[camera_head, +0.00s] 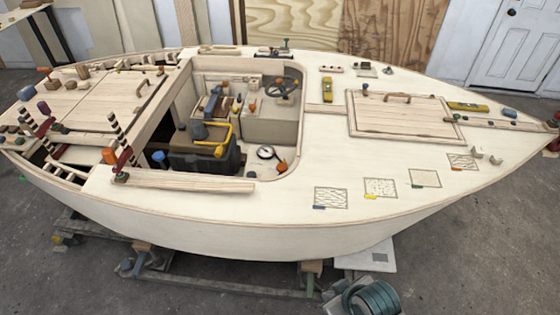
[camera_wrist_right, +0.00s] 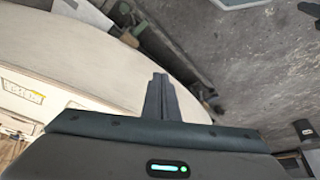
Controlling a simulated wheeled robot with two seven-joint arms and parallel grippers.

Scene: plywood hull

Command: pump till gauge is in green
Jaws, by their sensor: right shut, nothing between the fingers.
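A round white-faced gauge (camera_head: 266,152) with a dark rim lies on the cockpit's near side in the head view. Its needle and any green band are too small to read. An orange-topped part (camera_head: 281,166) stands beside it; I cannot tell if it is the pump's handle. A dark unit with a yellow handle (camera_head: 229,138) is left of the gauge. My right gripper (camera_wrist_right: 159,96) is shut and empty, over the hull's edge in the wrist view. My right arm (camera_head: 374,298) shows low in the head view, well away from the gauge. My left gripper is not in view.
The pale plywood hull (camera_head: 230,222) fills the head view. A small steering wheel (camera_head: 283,88) is in the cockpit. Textured squares (camera_head: 380,187) line the near deck. A hatch (camera_head: 403,118) lies to the right. Grey floor is open in front at the right.

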